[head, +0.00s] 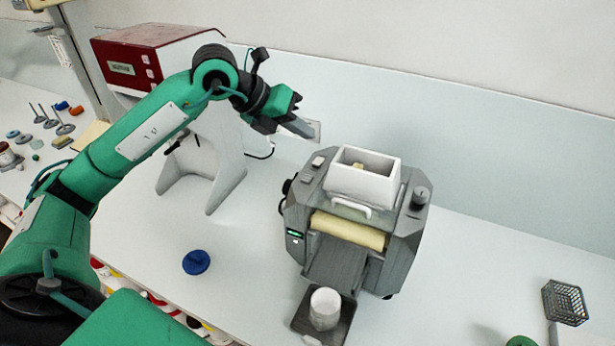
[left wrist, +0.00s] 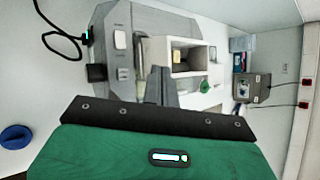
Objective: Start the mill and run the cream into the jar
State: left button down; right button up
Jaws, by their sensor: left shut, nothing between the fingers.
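The grey mill (head: 404,240) stands on the bench, with a white hopper (head: 362,185) on top. Something pale yellow shows inside the hopper. A cream-coloured roller (head: 348,230) lies across its front above a sloping apron (head: 336,265). A small green display (head: 294,234) is lit on its left side. A light switch or button (head: 318,161) sits on the top left; it also shows in the left wrist view (left wrist: 120,40). A white jar (head: 325,308) stands upright on a dark tray below the apron. My left gripper (head: 301,128) is shut and empty, above and behind the mill's left side.
A blue lid-like disc (head: 196,262) lies left of the mill. A dark wire basket (head: 564,302) is at the right. The bench between mill and basket is clear.

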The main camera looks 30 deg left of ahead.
pick_arm(q)
jog(key=b, duration=0.5)
send_over(302, 179)
notch_tip(302, 179, down, 8)
jog(key=shift+r, duration=0.1)
jog(key=shift+f+b, duration=0.45)
jog(key=shift+f, duration=0.05)
dwell(1.4)
jog(key=shift+f+b, duration=0.4)
jog(key=shift+b, duration=0.15)
jog(key=shift+f+b, duration=0.4)
dwell(0.4)
jog(key=shift+r, duration=0.15)
jog(key=shift+r+p, duration=0.45)
jog(key=shift+r, duration=0.25)
